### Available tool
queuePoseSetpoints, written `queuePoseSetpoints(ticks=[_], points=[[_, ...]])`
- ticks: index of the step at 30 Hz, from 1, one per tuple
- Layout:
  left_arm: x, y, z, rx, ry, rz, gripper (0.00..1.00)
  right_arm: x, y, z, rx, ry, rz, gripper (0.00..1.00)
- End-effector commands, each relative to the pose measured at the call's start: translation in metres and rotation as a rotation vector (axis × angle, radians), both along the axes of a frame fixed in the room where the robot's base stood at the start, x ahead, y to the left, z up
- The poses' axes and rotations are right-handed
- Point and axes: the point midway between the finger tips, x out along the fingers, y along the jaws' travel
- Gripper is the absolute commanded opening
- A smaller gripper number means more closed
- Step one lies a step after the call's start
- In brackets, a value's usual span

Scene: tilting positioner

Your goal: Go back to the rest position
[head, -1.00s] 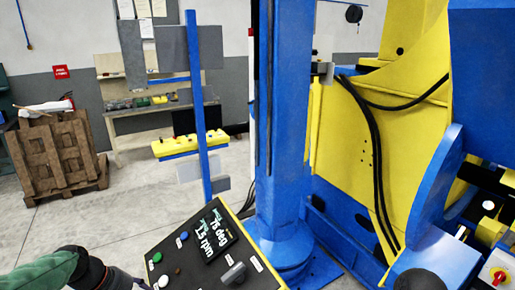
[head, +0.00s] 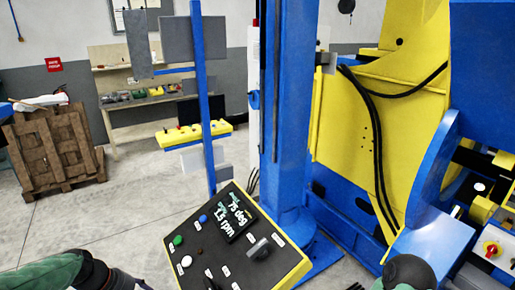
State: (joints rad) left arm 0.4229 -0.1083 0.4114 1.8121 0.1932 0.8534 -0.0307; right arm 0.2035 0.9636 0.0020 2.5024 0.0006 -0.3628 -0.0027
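The control panel (head: 278,270) stands tilted in the lower middle of the head view. Its display (head: 236,217) reads 75 deg and 1.5 rpm. A green button (head: 178,240), a blue button (head: 203,219), a white button (head: 186,262) and a grey knob (head: 259,249) show on its face. The yellow and blue positioner (head: 345,135) fills the right side. My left arm's green and black links show at the lower left, left of the panel; its gripper is below the picture. A dark rounded part, apparently of my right arm, shows at the lower right; its gripper is not visible.
The blue positioner column (head: 284,110) rises just behind the panel. A wooden pallet stack (head: 55,150) stands at the left, and a workbench (head: 160,103) with bins is against the wall. The grey floor (head: 100,225) between pallet and panel is clear.

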Motion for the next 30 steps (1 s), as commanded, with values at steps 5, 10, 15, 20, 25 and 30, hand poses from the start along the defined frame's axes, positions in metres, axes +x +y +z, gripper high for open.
queuePoseSetpoints(ticks=[5,10,15,20,25,30], points=[[0.002,-0.010,-0.034,0.010,0.022,-0.008,0.57,-0.001,0.000,0.000,0.000,0.001,0.002,0.57],[0.001,-0.025,-0.076,0.024,0.049,-0.025,0.57,-0.001,0.000,0.000,0.000,0.001,0.002,0.57],[-0.009,-0.051,-0.140,0.045,0.083,-0.056,0.57,-0.001,0.000,0.000,0.000,0.001,0.002,0.57],[-0.029,-0.082,-0.200,0.067,0.108,-0.097,0.57,-0.001,0.000,0.000,0.000,0.001,0.002,0.57],[-0.062,-0.117,-0.253,0.083,0.126,-0.147,0.57,-0.001,0.000,0.000,0.000,0.001,0.002,0.57],[-0.099,-0.149,-0.293,0.088,0.136,-0.195,0.57,-0.001,0.000,0.000,0.000,0.001,0.002,0.57]])
